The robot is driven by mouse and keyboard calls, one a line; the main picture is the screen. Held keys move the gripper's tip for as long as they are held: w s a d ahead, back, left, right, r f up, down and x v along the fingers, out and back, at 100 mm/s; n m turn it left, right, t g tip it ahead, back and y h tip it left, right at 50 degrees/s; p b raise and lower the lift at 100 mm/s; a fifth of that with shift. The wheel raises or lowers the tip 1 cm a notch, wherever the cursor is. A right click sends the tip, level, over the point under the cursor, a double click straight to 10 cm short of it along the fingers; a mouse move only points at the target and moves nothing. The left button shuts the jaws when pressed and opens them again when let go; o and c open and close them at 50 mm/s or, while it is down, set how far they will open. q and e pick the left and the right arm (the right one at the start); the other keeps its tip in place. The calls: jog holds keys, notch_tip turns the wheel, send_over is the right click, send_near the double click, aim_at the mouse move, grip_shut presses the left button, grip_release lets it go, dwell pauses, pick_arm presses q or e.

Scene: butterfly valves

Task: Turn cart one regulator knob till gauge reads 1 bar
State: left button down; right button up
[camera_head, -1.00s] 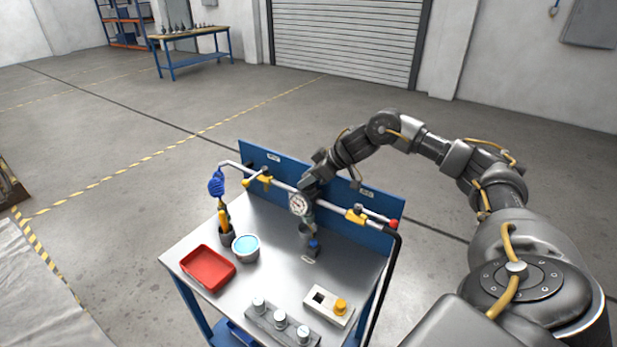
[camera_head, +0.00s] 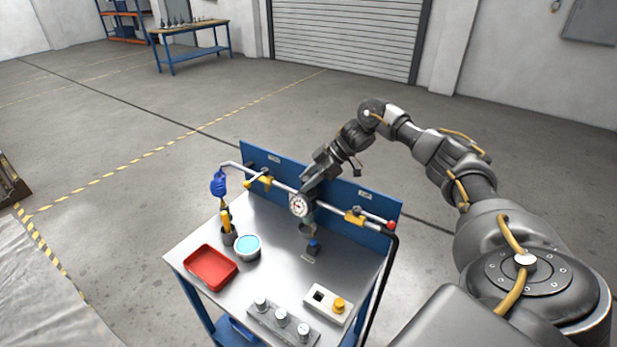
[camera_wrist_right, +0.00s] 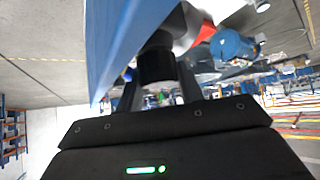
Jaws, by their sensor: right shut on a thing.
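The cart (camera_head: 215,295) has a steel top and a blue back panel with a pipe running along it. A round white gauge (camera_head: 298,205) sits at the middle of the pipe, facing me; its needle is too small to read. My right gripper (camera_head: 309,190) is at the pipe just behind and above the gauge. In the right wrist view the right gripper (camera_wrist_right: 159,88) has its two fingers around a dark cylindrical knob (camera_wrist_right: 156,66), shut on it. The head view hides the knob behind the gripper. My left gripper is not in view.
Yellow valve handles (camera_head: 355,217) sit on the pipe beside the gauge. A red tray (camera_head: 210,267), a bowl with blue contents (camera_head: 247,247), and a switch box with a yellow button (camera_head: 328,304) are on the cart top. A blue-framed workbench (camera_head: 190,30) stands far behind.

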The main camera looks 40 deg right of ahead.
jog(key=shift+n, duration=0.3)
jog(key=o, duration=0.7)
jog(key=shift+s+d+r+b, duration=0.1)
jog(key=shift+d+r+b, duration=0.25)
jog(key=shift+d, duration=0.1)
jog(key=b+v, duration=0.1)
jog(key=v, duration=0.2)
jog(key=shift+d, duration=0.1)
jog(key=v, duration=0.6)
jog(key=shift+d+r+p, duration=0.15)
jog(key=shift+r+p, duration=0.2)
